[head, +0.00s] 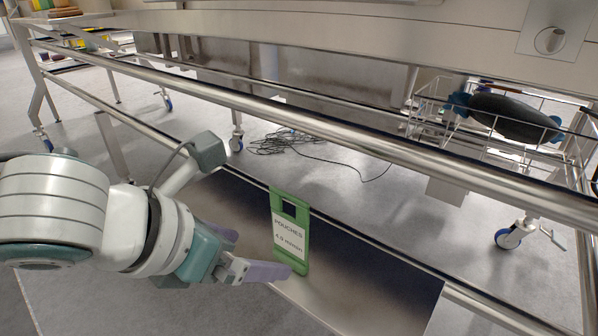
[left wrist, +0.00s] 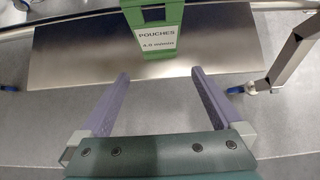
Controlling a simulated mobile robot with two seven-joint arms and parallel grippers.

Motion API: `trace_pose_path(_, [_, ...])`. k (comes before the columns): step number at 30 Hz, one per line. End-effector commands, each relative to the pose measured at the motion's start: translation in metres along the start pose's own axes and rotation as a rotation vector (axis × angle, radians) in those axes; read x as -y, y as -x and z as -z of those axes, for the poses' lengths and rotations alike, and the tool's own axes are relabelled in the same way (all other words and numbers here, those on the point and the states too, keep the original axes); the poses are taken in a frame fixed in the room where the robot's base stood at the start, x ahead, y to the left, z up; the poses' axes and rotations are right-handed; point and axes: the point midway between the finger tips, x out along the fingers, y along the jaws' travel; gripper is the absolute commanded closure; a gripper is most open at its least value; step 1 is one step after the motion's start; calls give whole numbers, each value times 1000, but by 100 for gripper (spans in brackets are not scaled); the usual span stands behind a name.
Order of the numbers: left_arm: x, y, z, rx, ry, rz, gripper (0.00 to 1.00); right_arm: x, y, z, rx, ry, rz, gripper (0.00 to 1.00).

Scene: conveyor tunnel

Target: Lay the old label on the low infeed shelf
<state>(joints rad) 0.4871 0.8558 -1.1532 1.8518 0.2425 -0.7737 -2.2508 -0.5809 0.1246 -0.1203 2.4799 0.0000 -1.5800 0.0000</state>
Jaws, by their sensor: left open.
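The old label is a green plate with a white panel reading "POUCHES 4.0 m/min" (head: 290,232). Nothing is between the fingers there. My right gripper is not in view.
Steel rails (head: 330,128) run above and behind the shelf. A wire basket (head: 490,125) holding a dark object (head: 515,118) is at right. Loose cables (head: 290,142) lie on the floor behind. The shelf's right part is bare.

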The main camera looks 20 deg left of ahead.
Motion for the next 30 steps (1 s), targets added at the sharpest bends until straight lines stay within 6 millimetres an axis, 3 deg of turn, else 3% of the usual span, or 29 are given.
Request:
trace_pose_path(3, [0,20,-1,-2,-1,-1,0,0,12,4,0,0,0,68])
trace_pose_path(7, [4,28,0,-1,28,5,0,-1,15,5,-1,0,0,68])
trace_pose_path(11, [35,32,0,-3,282,40,0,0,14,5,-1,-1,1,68])
trace_pose_path(14, [68,42,0,-21,704,65,0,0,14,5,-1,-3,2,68])
trace_pose_path(15, [78,48,0,-35,919,65,0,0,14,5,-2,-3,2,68])
trace_pose_path(18, [88,65,8,-69,1499,16,0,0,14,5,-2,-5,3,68])
trace_pose_path(20, [84,76,20,-80,1847,-52,0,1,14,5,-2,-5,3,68])
trace_pose_path(24, [64,103,62,-37,2561,-292,0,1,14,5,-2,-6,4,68])
trace_pose_path(27, [52,122,93,51,2912,-478,0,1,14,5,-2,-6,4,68])
trace_pose_path(29, [47,131,108,109,3050,-569,0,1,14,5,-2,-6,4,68])
trace_pose_path(30, [44,136,115,-139,-3043,602,0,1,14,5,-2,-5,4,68])
